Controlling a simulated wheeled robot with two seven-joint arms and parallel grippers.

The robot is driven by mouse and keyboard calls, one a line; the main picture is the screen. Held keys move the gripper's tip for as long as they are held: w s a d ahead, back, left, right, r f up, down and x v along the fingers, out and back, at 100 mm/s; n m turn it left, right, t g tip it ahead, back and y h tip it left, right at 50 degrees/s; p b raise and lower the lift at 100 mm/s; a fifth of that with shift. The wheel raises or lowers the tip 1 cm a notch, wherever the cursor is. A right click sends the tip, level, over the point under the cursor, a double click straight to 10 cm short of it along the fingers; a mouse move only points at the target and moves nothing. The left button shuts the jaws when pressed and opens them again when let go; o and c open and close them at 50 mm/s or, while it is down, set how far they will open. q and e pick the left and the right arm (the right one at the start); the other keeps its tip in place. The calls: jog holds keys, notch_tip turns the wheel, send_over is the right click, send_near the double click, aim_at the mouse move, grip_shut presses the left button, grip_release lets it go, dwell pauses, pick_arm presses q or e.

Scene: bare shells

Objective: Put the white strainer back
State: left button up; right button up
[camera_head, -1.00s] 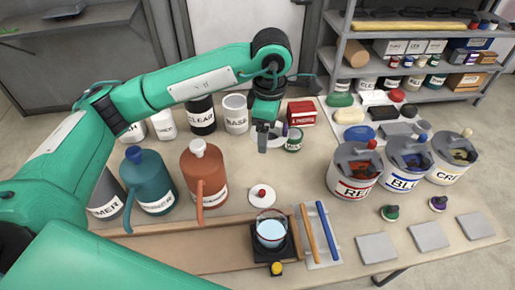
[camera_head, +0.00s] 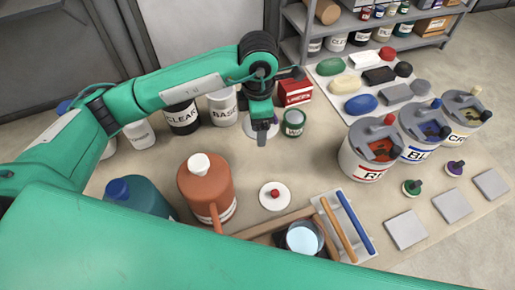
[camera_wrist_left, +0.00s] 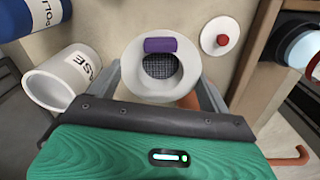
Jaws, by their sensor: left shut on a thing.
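The white strainer (camera_wrist_left: 160,68) shows in the left wrist view as a wide white ring with a dark mesh in its middle and a purple label on its rim. My left gripper (camera_head: 263,136) is shut on it. In the head view the gripper points down over the table between the BASE can (camera_head: 222,107) and a small green jar (camera_head: 293,122). There the strainer is mostly hidden behind the gripper. I cannot tell its height above the table. My right gripper is out of view.
A white lid with a red knob (camera_head: 274,196) lies in front of the gripper. A cup of pale blue liquid (camera_head: 304,238) stands nearer. An orange jug (camera_head: 207,190) is at left, the RED bucket (camera_head: 369,152) at right. The table between lid and buckets is clear.

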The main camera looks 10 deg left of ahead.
aim_at(258, 158)
pick_arm(q)
notch_tip(258, 158, down, 13)
jog(key=shift+f+p, duration=0.15)
jog(key=shift+p, duration=0.5)
jog(key=shift+f, duration=0.1)
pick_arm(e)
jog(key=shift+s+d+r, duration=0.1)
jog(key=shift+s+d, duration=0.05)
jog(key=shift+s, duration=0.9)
pick_arm(q)
jog(key=shift+f, duration=0.1)
jog(key=o, duration=1)
jog(key=shift+c, duration=0.2)
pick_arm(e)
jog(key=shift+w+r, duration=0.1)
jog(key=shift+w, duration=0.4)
